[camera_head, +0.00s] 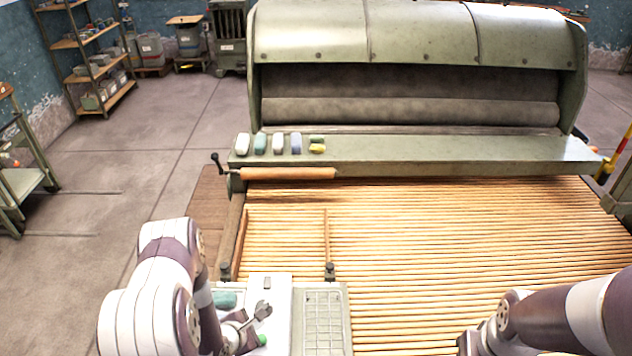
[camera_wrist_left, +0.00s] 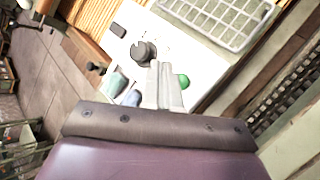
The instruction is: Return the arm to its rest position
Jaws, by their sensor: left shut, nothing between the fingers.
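My left arm (camera_head: 165,265) comes in from the left and bends down at the white panel. The left gripper's fingers (camera_wrist_left: 162,88) are together and empty in the left wrist view, over the white panel (camera_wrist_left: 198,62). A dark round knob (camera_wrist_left: 143,52) is beside the fingertips and a green button (camera_wrist_left: 184,81) is on their other side. I cannot tell whether the fingers touch the panel. In the head view the panel (camera_head: 270,283) is partly hidden by my arm. My right arm (camera_head: 560,318) enters at the lower right; its fingers do not show clearly.
A lattice apron of wooden slats (camera_head: 440,240) fills the middle, with a large green machine hood (camera_head: 420,35) behind. Several small blocks (camera_head: 278,144) sit on its ledge above a wooden roller (camera_head: 290,173). A grey gridded tray (camera_head: 320,318) adjoins the panel. Floor is open at left.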

